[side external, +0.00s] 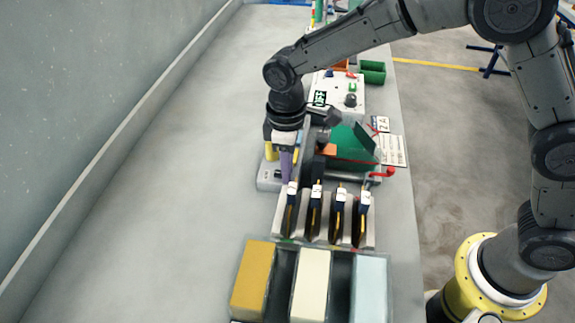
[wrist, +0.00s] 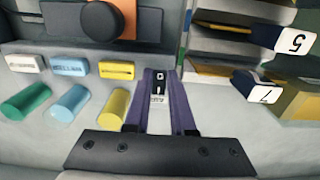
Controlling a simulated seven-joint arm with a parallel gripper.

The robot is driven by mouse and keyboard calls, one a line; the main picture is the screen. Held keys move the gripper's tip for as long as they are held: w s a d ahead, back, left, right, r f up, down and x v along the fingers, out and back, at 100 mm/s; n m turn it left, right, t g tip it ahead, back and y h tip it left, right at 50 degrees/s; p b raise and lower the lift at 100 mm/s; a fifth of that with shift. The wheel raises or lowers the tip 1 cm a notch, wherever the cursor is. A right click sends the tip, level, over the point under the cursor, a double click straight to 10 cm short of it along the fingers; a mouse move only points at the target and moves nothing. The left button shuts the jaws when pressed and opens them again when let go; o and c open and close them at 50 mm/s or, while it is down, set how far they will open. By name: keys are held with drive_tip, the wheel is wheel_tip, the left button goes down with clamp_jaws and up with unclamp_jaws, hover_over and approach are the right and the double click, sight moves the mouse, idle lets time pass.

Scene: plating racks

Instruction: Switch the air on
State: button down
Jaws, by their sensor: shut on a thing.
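The switch has a light plate with a black slot, an "O" mark at the top and small lettering below that looks like "AIR". The gripper is shut on this switch. The fingers hide its sides, and I cannot tell which way it is set. In the side external view my gripper hides the switch.
Green (wrist: 25,101), blue (wrist: 71,101) and yellow (wrist: 114,104) cylinders stand left of the fingers. Numbered racks (wrist: 265,87) stand close on the right. A panel reading "OFF" (side external: 320,98) stands farther back. The bench's left side (side external: 140,210) is clear.

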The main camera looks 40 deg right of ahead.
drive_tip(key=shift+w+a+r+g+h, duration=0.1)
drive_tip(key=shift+w+a+g+h, duration=0.1)
drive_tip(key=shift+g+h, duration=0.55)
drive_tip(key=shift+w+a+g+h, duration=0.2)
drive_tip(key=shift+g+h, duration=0.55)
drive_tip(key=c, duration=1)
unclamp_jaws()
drive_tip(key=shift+c, duration=0.2)
drive_tip(key=v, duration=1.2)
